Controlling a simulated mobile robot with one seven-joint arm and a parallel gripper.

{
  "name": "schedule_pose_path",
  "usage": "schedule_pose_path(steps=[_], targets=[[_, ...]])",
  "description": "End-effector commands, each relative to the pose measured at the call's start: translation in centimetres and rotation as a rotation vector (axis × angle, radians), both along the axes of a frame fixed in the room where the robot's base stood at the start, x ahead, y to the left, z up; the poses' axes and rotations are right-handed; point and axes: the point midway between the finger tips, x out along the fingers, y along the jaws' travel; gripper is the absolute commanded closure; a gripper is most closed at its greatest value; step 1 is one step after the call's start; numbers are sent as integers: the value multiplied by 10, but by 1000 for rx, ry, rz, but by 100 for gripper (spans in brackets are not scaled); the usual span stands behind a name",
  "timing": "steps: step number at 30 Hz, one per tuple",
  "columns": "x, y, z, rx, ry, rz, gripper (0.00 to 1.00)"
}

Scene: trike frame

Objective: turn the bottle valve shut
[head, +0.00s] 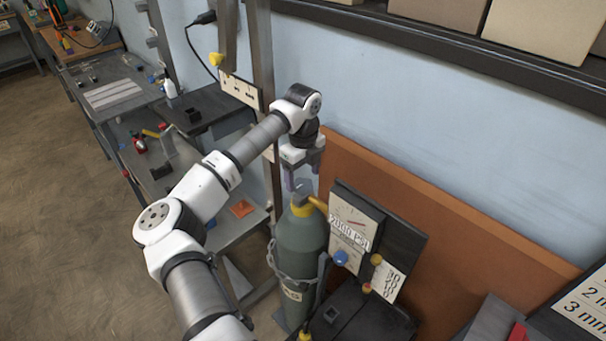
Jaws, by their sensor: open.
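A tall grey-green gas bottle (301,246) stands upright by the wall, with a chain around its body. A yellow fitting (303,208) sits at its neck, and a yellow piece runs from it to the right. The bottle valve (303,188) is a small grey shape at the top, largely covered by my fingers. My gripper (302,182) points down from above, with its fingers at the valve. The fingers are apart. I cannot tell whether they touch the valve.
A gauge panel (352,219) reading 2000 PSI stands right of the bottle, with a blue knob (340,258) below. An orange board (450,225) leans on the wall behind. A bench with tools (105,92) is at the left. Open floor (70,230) lies at the lower left.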

Motion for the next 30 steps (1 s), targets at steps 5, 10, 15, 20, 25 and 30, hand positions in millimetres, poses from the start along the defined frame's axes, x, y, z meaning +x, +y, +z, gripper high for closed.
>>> schedule_pose_path(steps=[5, 10, 15, 20, 25, 30], targets=[[0, 0, -17, -1, 1, 1, 26], [0, 0, -22, -1, -1, 1, 26], [0, 0, -22, 0, 0, 0, 26], [0, 0, -22, 0, 0, 0, 46], [0, 0, -22, 0, 0, 0, 68], [0, 0, -22, 0, 0, -5, 70]])
